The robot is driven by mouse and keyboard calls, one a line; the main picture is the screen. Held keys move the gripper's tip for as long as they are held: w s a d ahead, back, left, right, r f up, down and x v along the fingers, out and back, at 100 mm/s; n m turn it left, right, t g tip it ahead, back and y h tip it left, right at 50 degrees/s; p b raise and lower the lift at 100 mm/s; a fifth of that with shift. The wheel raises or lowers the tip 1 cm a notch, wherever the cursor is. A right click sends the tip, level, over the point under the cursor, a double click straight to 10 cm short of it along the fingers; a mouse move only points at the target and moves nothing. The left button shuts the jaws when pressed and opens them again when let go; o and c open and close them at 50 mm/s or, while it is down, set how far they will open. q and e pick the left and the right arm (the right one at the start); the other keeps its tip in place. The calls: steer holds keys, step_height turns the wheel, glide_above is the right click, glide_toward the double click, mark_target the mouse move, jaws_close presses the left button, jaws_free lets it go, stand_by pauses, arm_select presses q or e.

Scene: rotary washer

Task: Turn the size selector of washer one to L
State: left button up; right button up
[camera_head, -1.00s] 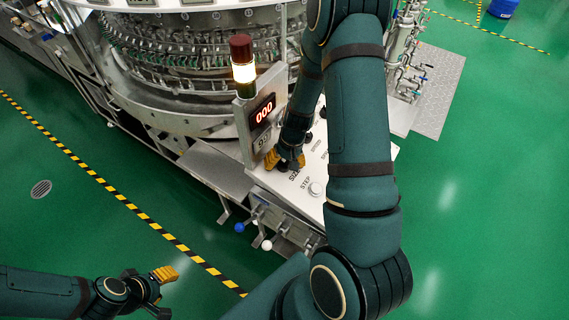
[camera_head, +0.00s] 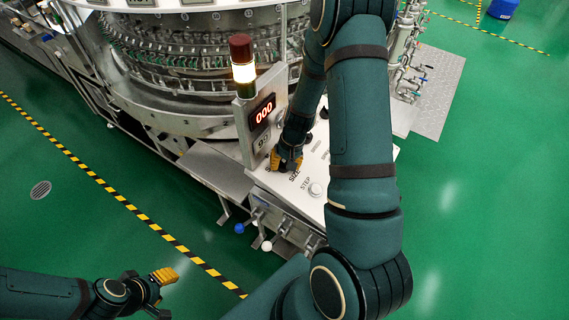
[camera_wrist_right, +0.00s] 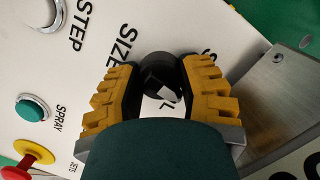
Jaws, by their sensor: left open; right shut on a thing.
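The size selector (camera_wrist_right: 158,70) is a black round knob with a white mark, beside the word SIZE on the pale control panel (camera_head: 327,213) of the washer. My right gripper (camera_head: 287,161) is shut on this knob, with its yellow fingers on either side of it in the right wrist view (camera_wrist_right: 162,77). A letter L shows just below the knob there, and the white mark lies close to it; an S is partly covered by the right-hand finger. In the head view the gripper hides most of the knob. My left gripper (camera_head: 160,292) is open and empty, low at the left.
A display box (camera_head: 262,115) reading 000, with a lit lamp (camera_head: 243,72), stands left of my right gripper.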

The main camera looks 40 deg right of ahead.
steer(key=m+b, duration=0.1)
steer(key=m, duration=0.2)
steer(key=shift+s+f+m+y, duration=0.1)
steer(key=shift+f+m+y, duration=0.05)
steer(key=shift+m+y, duration=0.2)
steer(key=shift+m+t+b, duration=0.5)
steer(key=shift+m+b, duration=0.35)
steer(key=shift+m, duration=1.2)
steer(key=shift+a, duration=0.1)
steer(key=o, duration=1.2)
steer(key=shift+o, duration=0.2)
